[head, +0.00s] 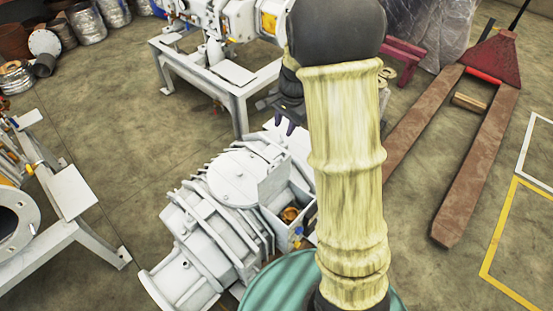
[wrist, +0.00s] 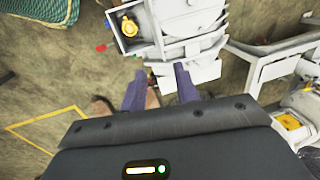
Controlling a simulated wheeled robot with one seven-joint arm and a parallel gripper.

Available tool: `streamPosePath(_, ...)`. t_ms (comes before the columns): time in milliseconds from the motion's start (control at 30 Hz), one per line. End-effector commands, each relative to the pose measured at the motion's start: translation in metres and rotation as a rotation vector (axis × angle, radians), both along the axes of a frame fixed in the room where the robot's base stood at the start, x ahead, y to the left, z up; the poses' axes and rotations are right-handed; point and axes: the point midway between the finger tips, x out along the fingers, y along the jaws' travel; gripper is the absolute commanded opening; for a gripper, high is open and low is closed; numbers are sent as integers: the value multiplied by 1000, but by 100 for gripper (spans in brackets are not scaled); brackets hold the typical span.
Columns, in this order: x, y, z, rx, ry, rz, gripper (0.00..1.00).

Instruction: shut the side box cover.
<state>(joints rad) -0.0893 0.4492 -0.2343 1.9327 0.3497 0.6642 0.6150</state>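The white vacuum pump (head: 212,232) stands in the middle of the head view, partly behind my arm. Its side box (head: 297,231) is open on top, and a brass-coloured part shows inside. In the wrist view the open side box (wrist: 128,42) is at the top, left of the pump body (wrist: 192,22). I cannot clearly pick out the box cover. My gripper (head: 283,119) is above and beyond the box, partly hidden by my arm. In the wrist view my gripper (wrist: 159,78) has two dark fingers apart, with nothing held between them.
A white bench frame (head: 235,92) with machinery stands behind the pump. Another white frame (head: 70,192) is at the left. A pallet truck (head: 468,150) stands at the right. A green round surface (head: 275,285) is near the front. Open floor (head: 110,150) lies left of the pump.

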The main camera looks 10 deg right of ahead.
Motion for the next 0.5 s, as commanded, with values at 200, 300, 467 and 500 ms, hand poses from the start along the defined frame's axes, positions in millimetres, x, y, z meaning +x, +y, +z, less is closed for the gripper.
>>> streamPosePath(200,1,1,-7,0,1,1,31)
streamPosePath(300,2,2,-18,0,3,1,31)
streamPosePath(467,5,4,-44,0,3,2,31)
streamPosePath(500,6,5,-51,1,4,2,31)
